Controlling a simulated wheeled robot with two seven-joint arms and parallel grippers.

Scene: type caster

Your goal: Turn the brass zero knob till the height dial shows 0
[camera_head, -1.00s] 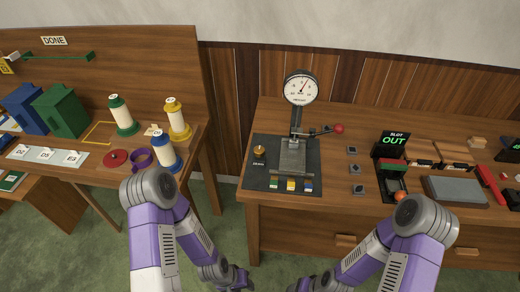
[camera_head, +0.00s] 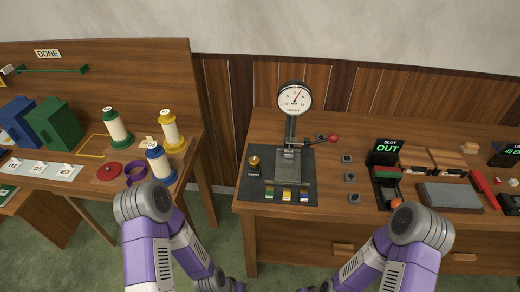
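The brass zero knob (camera_head: 255,161) stands on the left of a dark mat (camera_head: 303,196) on the right-hand table. The height dial (camera_head: 294,99) is a round white gauge on a post behind a grey metal block (camera_head: 289,165). Its red needle leans up and to the right of the top; the figures are too small to read surely. A lever with a red ball (camera_head: 333,139) sticks out to the right of the post. My two purple and grey arms reach down at the bottom of the view. Neither pair of fingertips shows clearly; both arms are below and apart from the knob.
Small coloured blocks (camera_head: 287,195) line the mat's front edge. An "OUT" slot sign (camera_head: 386,149), a grey slab (camera_head: 448,196) and a red bar (camera_head: 484,188) lie to the right. The left table holds spools (camera_head: 117,128) and boxes (camera_head: 54,122). A gap separates the tables.

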